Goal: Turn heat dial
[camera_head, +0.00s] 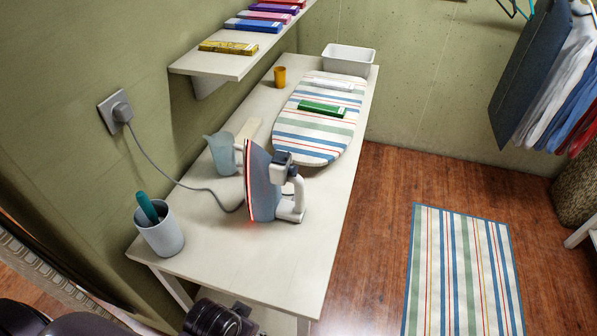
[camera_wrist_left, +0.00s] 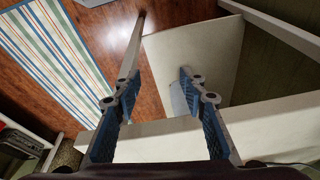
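An iron (camera_head: 260,182) stands upright on its heel on the white table. Its soleplate faces left and glows red along the edge. A grey block with a dark knob-like part (camera_head: 282,159) sits on its handle side; I cannot tell for certain whether this is the heat dial. The iron's cord runs to a wall plug (camera_head: 121,111). My left gripper (camera_wrist_left: 159,84) is open and empty in the left wrist view, its fingers wide apart near white table parts. The iron cannot be made out there. My right gripper is in neither view.
On the table (camera_head: 215,257) stand a cup (camera_head: 160,232) with a teal-handled item, a translucent jug (camera_head: 221,153), an orange cup (camera_head: 280,76), a white bin (camera_head: 348,59) and a striped ironing board (camera_head: 308,140). A shelf (camera_head: 220,62) overhangs the back. A striped rug (camera_head: 463,270) lies right.

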